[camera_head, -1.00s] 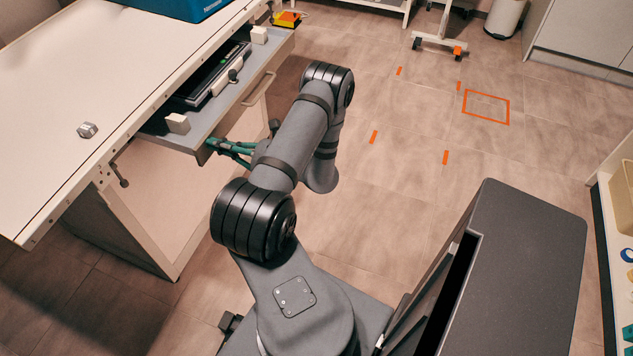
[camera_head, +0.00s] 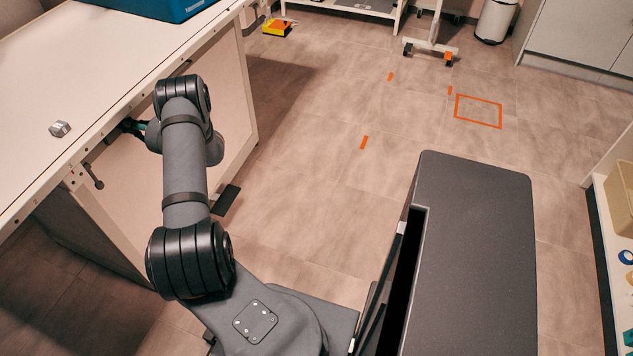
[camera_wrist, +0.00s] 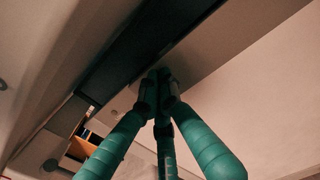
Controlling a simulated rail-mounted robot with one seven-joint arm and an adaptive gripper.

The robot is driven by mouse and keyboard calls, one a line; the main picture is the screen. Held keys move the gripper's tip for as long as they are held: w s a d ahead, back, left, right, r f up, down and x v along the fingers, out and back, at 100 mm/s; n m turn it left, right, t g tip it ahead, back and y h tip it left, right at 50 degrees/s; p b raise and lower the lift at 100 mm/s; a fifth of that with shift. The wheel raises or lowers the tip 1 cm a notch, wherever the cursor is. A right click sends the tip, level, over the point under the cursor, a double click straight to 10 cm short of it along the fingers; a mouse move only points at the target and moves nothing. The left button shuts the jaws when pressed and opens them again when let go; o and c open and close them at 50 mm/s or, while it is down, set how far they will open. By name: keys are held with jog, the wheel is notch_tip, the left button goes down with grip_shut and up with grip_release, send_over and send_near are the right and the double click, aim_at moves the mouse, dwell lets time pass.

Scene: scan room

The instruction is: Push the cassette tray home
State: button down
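The cassette tray does not show outside the table (camera_head: 105,85) in the head view; its place under the front edge is partly hidden by my arm. My gripper (camera_head: 135,127) is at that front edge, mostly hidden behind my wrist. In the wrist view, the green fingers of my gripper (camera_wrist: 158,80) meet at their tips with nothing visible between them. The tips are close to a long dark band under the table. I cannot tell whether they touch the tray front.
A blue box (camera_head: 150,7) stands on the table's far end, and a small metal piece (camera_head: 60,128) lies nearer. A small lever (camera_head: 94,175) hangs under the edge. A yellow-and-red item (camera_head: 277,27) is on the floor.

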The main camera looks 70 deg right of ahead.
jog(key=shift+w+r, duration=0.1)
jog(key=shift+w, duration=0.75)
jog(key=shift+w, duration=0.1)
jog(key=s, duration=1.4)
jog(key=shift+s, duration=0.2)
